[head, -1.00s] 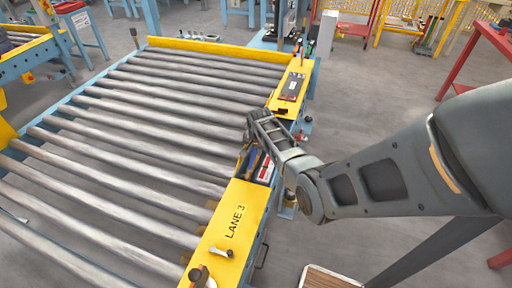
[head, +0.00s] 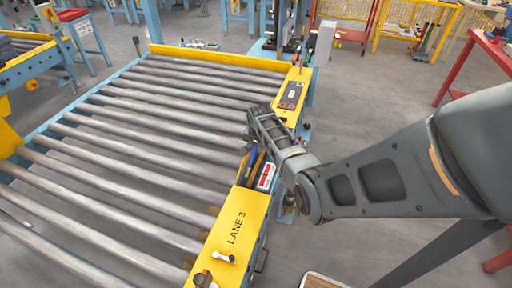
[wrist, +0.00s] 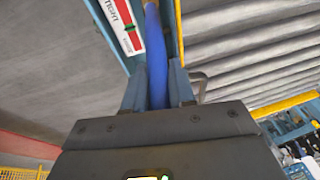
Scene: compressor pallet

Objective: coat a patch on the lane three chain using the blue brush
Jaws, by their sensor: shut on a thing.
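My gripper (wrist: 157,88) is shut on the blue handle of the brush (wrist: 155,55) in the wrist view. A tan part of the brush shows at the top edge there; its tip is out of that view. In the head view my gripper (head: 262,125) is over the right side rail of the roller conveyor, above an opening between two yellow covers. A bit of blue (head: 258,160), probably the brush, shows below it. The near cover (head: 237,222) reads LANE 3. I cannot make out the chain; the opening is partly hidden by my gripper.
A red and white label (head: 266,176) lies along the opening. A dark panel (head: 291,95) sits on the far cover. A white-capped fitting (head: 226,258) stands on the near cover. Grey rollers (head: 150,155) spread left. A red table (head: 490,50) stands right.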

